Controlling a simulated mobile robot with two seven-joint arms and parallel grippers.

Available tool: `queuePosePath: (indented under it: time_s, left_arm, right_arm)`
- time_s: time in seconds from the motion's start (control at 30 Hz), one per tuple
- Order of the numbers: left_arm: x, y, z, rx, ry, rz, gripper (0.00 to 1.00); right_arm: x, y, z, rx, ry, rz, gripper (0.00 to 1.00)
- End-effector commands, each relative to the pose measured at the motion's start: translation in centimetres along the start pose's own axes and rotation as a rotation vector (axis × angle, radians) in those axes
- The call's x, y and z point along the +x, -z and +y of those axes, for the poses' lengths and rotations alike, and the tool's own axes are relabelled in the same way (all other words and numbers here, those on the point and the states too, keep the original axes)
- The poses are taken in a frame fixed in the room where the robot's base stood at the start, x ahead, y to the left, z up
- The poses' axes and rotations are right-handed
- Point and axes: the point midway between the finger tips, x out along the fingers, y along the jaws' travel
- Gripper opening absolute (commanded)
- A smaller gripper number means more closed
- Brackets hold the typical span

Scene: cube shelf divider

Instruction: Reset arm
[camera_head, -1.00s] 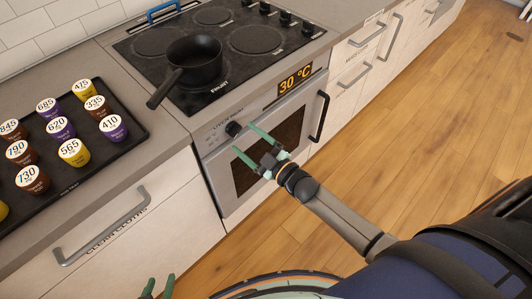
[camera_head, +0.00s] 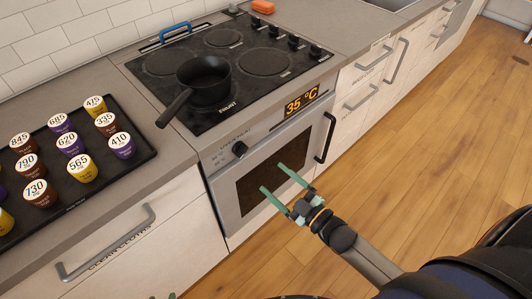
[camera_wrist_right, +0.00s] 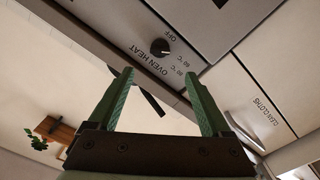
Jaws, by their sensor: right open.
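My right gripper (camera_head: 271,177) is open and empty, in front of the oven door (camera_head: 270,180) and apart from it as far as I can see. In the right wrist view its two green fingers (camera_wrist_right: 159,77) are spread with nothing between them. The black oven heat knob (camera_head: 240,149) sits on the oven's front panel, up and left of the fingertips. It also shows in the right wrist view (camera_wrist_right: 160,47), beyond the gap between the fingers. The oven display (camera_head: 302,104) reads 35 °C.
A dark tray (camera_head: 140,157) with several numbered cups lies on the left. Drawer handles (camera_head: 105,245) and the oven handle (camera_head: 326,138) stick out. Wooden floor (camera_head: 440,170) is open at right.

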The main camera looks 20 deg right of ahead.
Motion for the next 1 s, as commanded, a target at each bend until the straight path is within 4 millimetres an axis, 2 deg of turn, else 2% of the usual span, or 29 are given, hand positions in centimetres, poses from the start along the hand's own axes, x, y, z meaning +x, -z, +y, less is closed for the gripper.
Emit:
queuePosePath:
  time_s: [0.2,0.3,0.47,0.7,0.83,1.0]
  left_arm:
    - [-0.1,0.1,0.0,0.000,0.000,0.000,0.50]
    - [-0.5,0.5,0.0,0.000,0.000,0.000,0.50]
    - [-1.7,1.8,0.1,0.000,0.000,0.000,0.50]
    - [-2.9,3.2,0.2,0.000,0.000,0.000,0.50]
    - [-3.0,3.3,0.2,0.000,0.000,0.000,0.50]
    - [-3.0,3.3,0.2,0.000,0.000,0.000,0.50]
  right_arm:
    - [-0.1,0.0,-0.1,0.008,0.001,-0.008,0.82]
    - [-0.8,-0.2,-0.7,0.068,0.008,-0.071,0.82]
    - [-4.1,-1.1,-3.6,0.295,0.038,-0.314,0.82]
    - [-10.3,-1.2,-8.7,0.608,0.093,-0.658,0.82]
    - [-12.0,-1.0,-10.0,0.679,0.108,-0.740,0.82]
    - [-12.3,-1.1,-10.3,0.690,0.111,-0.754,0.82]
